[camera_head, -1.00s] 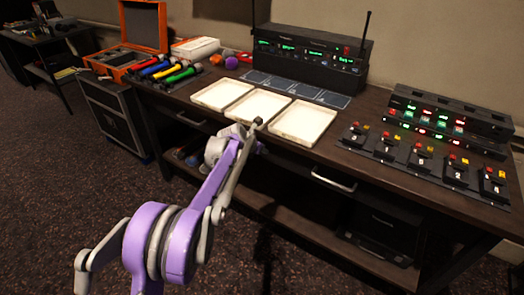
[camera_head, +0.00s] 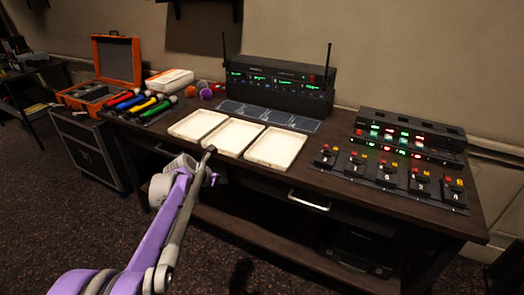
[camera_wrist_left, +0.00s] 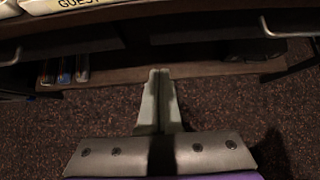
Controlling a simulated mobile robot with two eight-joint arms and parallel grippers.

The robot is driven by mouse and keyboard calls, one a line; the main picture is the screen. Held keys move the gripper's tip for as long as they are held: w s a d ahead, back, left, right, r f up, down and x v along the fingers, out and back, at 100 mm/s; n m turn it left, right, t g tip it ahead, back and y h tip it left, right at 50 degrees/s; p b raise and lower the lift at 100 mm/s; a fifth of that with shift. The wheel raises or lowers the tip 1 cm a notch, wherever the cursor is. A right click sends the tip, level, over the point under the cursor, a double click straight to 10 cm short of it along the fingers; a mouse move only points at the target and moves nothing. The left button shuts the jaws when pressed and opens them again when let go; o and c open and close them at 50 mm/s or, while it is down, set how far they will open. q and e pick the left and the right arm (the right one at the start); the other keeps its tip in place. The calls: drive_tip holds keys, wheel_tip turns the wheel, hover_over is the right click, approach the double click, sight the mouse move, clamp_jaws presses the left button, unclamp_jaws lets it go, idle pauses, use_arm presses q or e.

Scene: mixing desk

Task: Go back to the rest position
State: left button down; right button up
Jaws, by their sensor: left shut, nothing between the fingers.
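My left gripper (camera_head: 210,151) is at the end of my purple and grey arm, in front of the desk's near edge in the head view. In that view its tip overlaps the near edge of the white trays. In the left wrist view its two fingers (camera_wrist_left: 158,75) are together with nothing between them, over the dark speckled carpet and the desk's lower shelf. My right gripper is in neither view.
The desk holds three white trays (camera_head: 233,152), several coloured microphones (camera_head: 148,106), a receiver rack (camera_head: 278,85) and a row of switch units (camera_head: 378,167). An orange case (camera_head: 116,62) is at the left. Open carpet (camera_head: 60,215) lies in front.

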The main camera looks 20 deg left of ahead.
use_arm(q)
drive_tip(key=s+d+f+m+g, duration=0.2)
drive_tip(key=s+d+m+g, duration=0.1)
drive_tip(key=s+d+m, duration=1.45)
drive_tip(key=s+d+f+m+g, duration=0.1)
drive_tip(key=s+d+f+m, duration=0.25)
drive_tip(key=s+m, duration=0.55)
drive_tip(key=s+d+f+m+g, duration=0.1)
drive_tip(key=s+d+f+m, duration=0.25)
drive_tip(key=s+m, duration=0.55)
wheel_tip(320, 180, up, 22)
drive_tip(key=w+t+p, duration=0.1)
drive_tip(key=w+p, duration=0.1)
drive_tip(key=p, duration=1.8)
drive_tip(key=shift+a+r, duration=0.2)
drive_tip(key=shift+a, duration=0.2)
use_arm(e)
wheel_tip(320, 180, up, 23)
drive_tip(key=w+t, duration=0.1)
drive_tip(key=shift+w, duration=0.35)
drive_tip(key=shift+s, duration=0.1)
